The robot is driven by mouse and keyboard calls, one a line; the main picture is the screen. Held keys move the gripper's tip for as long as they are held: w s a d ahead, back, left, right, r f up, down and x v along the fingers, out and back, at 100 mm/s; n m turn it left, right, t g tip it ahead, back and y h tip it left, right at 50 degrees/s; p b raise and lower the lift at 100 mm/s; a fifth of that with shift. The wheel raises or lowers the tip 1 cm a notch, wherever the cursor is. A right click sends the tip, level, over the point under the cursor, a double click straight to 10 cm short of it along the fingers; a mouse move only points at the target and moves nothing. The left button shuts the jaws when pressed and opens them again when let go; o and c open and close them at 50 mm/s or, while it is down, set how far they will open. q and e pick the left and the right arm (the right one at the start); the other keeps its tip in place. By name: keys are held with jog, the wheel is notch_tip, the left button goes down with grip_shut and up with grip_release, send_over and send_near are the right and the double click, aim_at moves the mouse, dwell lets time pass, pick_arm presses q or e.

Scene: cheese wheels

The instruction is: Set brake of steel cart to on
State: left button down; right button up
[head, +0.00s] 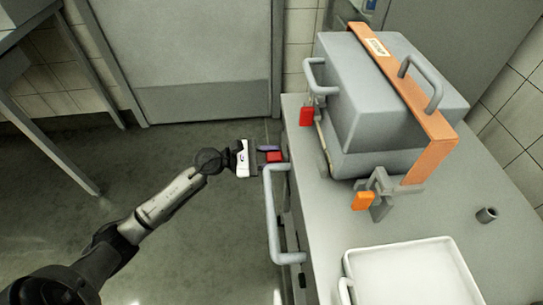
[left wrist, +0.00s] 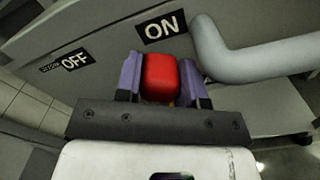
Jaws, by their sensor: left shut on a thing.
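The steel cart (head: 325,233) stands at the right in the head view, with its grey push handle (head: 271,215) on its left side. The red brake knob (head: 275,157) sits at the cart's left side, just beyond the handle. My left gripper (head: 269,156) reaches it from the left and is shut on it. In the left wrist view, the red knob (left wrist: 160,77) is between the purple fingers of the left gripper (left wrist: 162,80). The knob is just below the ON label (left wrist: 161,28); the OFF label (left wrist: 74,60) is farther left. My right gripper is not in view.
The grey handle (left wrist: 250,60) runs close to the right finger. A table (head: 25,30) stands at left; the floor between is clear.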

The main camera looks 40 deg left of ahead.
pick_arm(q)
jog(key=c, duration=0.7)
grip_release()
jog(key=shift+s+a, duration=0.35)
jog(key=shift+s, duration=0.05)
jog(key=shift+p+v, duration=1.55)
jog(key=shift+v, duration=4.85)
